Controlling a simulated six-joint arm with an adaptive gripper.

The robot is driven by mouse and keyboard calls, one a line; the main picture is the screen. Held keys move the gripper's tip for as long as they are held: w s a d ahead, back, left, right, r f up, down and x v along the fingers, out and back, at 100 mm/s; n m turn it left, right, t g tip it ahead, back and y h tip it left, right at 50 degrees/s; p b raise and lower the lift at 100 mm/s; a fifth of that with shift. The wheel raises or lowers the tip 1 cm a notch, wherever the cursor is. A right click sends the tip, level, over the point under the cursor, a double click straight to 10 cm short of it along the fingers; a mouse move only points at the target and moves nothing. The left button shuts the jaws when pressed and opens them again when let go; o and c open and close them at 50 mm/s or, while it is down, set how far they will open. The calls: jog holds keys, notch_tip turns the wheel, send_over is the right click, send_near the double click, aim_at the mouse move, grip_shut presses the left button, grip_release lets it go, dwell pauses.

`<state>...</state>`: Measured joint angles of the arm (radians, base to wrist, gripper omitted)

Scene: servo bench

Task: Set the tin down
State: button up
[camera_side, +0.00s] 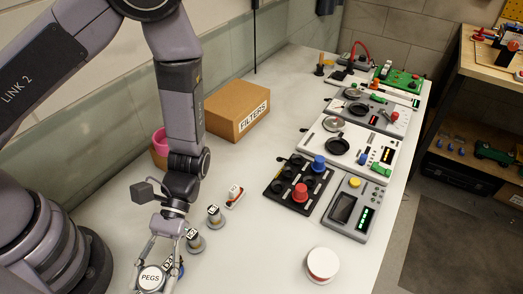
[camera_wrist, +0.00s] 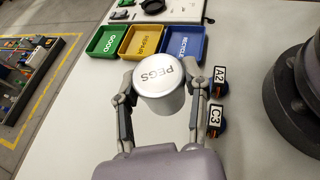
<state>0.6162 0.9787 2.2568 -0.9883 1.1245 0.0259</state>
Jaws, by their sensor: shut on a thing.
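The tin is a silver can with a PEGS lid, at the bottom left of the side view (camera_side: 150,279) and in the middle of the wrist view (camera_wrist: 158,80). My gripper (camera_side: 156,268) is shut on it, with one finger on each side of the can in the wrist view (camera_wrist: 160,92). The tin looks upright or nearly so. Its underside is hidden, so I cannot tell whether it touches the white bench (camera_side: 245,250).
Green (camera_wrist: 107,53), yellow (camera_wrist: 140,54) and blue (camera_wrist: 199,53) trays lie beyond the tin. Bench between is clear.

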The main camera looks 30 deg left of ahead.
jog(key=w+a+m+t+y, duration=0.3)
jog(key=w+a+m+y, duration=0.1)
jog(key=a+m+y, duration=0.4)
jog(key=w+a+r+m+t+y, duration=0.1)
jog(key=w+a+m+t+y, duration=0.3)
jog(key=a+m+y, duration=0.5)
jog(key=a, duration=0.3)
jog(key=shift+w+a, duration=0.2)
jog(key=w+m+t, duration=0.3)
jog(key=w, duration=0.1)
jog(key=w+m+t, duration=0.3)
jog(key=w+t, duration=0.1)
jog(key=w, duration=0.1)
jog(key=shift+a+m+y, duration=0.15)
jog(key=shift+m+y, duration=0.15)
jog(key=shift+y, duration=0.1)
jog(key=m+t+h, duration=0.2)
jog(key=m+t, duration=0.3)
jog(key=t, duration=0.1)
send_over(232, 161)
jog(key=f, duration=0.9)
jog(key=shift+s+f, duration=0.15)
jog(key=shift+s, duration=0.2)
jog(key=shift+w+f, duration=0.4)
jog(key=shift+f, duration=1.6)
